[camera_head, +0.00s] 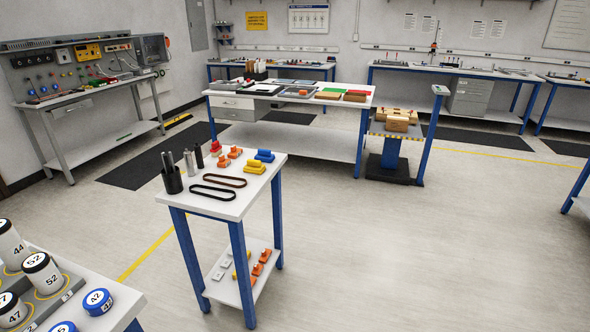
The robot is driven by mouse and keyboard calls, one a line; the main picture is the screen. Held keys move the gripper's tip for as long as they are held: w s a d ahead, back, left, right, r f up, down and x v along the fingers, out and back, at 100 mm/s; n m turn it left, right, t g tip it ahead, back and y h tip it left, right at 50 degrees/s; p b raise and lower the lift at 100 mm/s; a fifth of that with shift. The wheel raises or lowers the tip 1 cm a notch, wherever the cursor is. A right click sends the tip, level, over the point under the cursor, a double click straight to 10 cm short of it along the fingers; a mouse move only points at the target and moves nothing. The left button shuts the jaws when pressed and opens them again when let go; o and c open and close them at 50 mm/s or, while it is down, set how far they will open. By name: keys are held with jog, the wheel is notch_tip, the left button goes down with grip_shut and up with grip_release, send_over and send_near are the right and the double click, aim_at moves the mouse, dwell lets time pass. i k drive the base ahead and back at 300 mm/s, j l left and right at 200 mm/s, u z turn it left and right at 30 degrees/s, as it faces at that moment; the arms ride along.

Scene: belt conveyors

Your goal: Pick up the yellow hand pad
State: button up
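The yellow hand pad (255,167) lies on the white top of a small blue-legged table (237,206), near its right edge. It looks like a small block with a raised grip. A blue pad (264,156) sits just behind it, and orange pads (224,161) are to its left. A red piece (215,148) is at the back left of the group. Nothing hides the yellow pad. My gripper is not in view.
Black belts (213,188) and a black cup with rods (172,181) share the tabletop. A lower shelf (232,289) holds small parts. A table with numbered canisters (42,270) is at the lower left. Floor to the right of the small table is clear.

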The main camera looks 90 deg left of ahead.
aim_at(253, 166)
jog(key=i+j+u, duration=0.1)
jog(key=u, duration=1.3)
jog(key=i+l+u, duration=1.1)
jog(key=i+l, duration=0.35)
jog(key=l, duration=0.25)
jog(key=i+l, duration=0.2)
jog(key=l, duration=0.15)
